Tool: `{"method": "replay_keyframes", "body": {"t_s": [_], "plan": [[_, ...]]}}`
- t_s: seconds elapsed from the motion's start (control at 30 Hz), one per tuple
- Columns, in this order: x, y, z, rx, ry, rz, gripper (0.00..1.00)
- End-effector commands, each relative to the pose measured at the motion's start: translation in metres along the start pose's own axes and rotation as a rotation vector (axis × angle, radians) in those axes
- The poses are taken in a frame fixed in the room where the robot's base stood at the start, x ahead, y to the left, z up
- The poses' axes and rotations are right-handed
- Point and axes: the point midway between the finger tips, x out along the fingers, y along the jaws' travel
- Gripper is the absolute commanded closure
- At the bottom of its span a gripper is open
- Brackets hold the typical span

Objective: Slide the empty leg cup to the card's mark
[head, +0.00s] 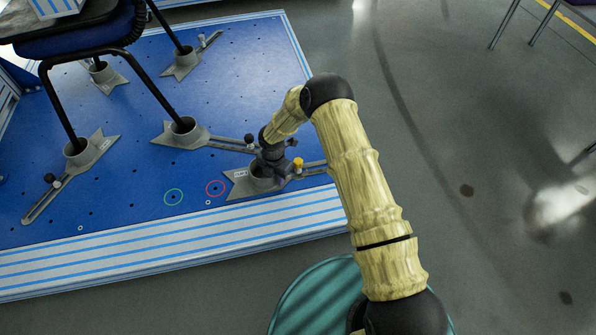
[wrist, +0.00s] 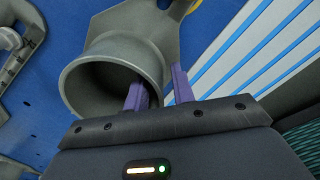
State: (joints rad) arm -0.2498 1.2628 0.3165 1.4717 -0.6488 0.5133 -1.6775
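The empty leg cup (wrist: 88,60) is a grey, open-topped socket, tilted in the wrist view. In the head view the cup (head: 239,187) stands near the front edge of the blue plate, with its slotted arm and yellow knob (head: 298,165) to the right. My gripper (wrist: 159,90) has two purple fingers straddling the cup's wall, one inside the mouth and one outside. Whether they press on the wall I cannot tell. In the head view my gripper (head: 268,168) partly hides the cup. I cannot read any card.
The blue plate (head: 130,212) is dotted with holes. Several other grey cups hold the black chair's legs, including a near cup (head: 182,132) behind the rings and a left one (head: 86,150). A striped front edge (head: 150,253) borders the plate. The plate around the rings is clear.

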Motion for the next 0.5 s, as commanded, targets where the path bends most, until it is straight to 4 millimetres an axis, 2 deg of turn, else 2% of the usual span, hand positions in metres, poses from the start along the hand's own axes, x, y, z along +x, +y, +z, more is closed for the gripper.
{"method": "replay_keyframes", "body": {"t_s": [0.03,0.1,0.13,0.5], "plan": [[-0.0001,0.0,0.0,0.0,0.0,0.0,0.84],[-0.0001,0.0,0.0,0.0,0.0,0.0,0.98],[-0.0001,0.0,0.0,0.0,0.0,0.0,1.0],[-0.0003,0.0004,0.0,0.0,0.0,0.001,1.0]]}}
